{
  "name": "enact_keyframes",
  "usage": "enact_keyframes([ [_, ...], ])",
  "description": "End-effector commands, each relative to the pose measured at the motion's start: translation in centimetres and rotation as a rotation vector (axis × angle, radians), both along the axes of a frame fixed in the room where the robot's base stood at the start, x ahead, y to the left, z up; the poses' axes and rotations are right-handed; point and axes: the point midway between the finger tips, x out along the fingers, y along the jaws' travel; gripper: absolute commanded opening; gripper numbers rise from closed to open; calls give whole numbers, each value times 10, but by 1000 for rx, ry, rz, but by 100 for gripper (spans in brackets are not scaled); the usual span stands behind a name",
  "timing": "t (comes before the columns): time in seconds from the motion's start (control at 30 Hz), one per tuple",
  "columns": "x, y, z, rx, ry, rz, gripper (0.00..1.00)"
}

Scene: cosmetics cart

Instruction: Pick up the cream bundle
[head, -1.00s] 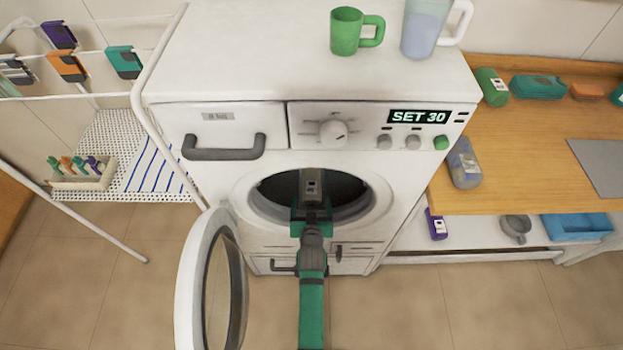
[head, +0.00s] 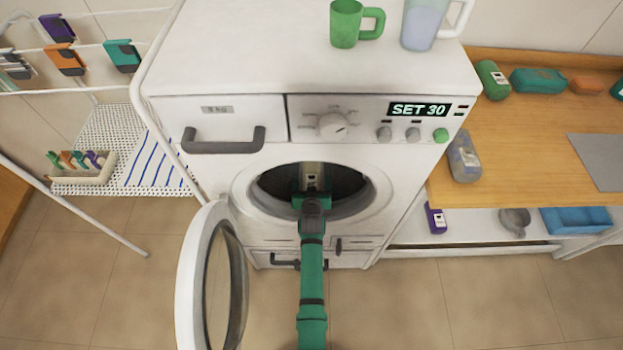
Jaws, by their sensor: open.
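My gripper (head: 311,194) is green and dark grey and is at the drum opening, directly in front of the bundle. It is open, but its fingertips are hard to make out against the bundle and drum. I cannot tell whether they touch the bundle.
The round door (head: 212,285) stands open at the left of my arm. The drum rim (head: 378,195) surrounds my gripper closely. A green mug (head: 346,24) and a jug (head: 420,25) stand on the machine. A wooden counter (head: 530,120) is at right, a drying rack (head: 120,200) at left.

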Motion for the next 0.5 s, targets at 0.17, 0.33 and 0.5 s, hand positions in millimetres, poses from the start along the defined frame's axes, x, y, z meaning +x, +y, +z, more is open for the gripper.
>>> enact_keyframes([
  [0.17, 0, 0, -1, 0, 1, 0, 78],
  [0.33, 0, 0, -1, 0, 1, 0, 49],
  [0.5, 0, 0, 0, 0, 0, 0, 29],
])
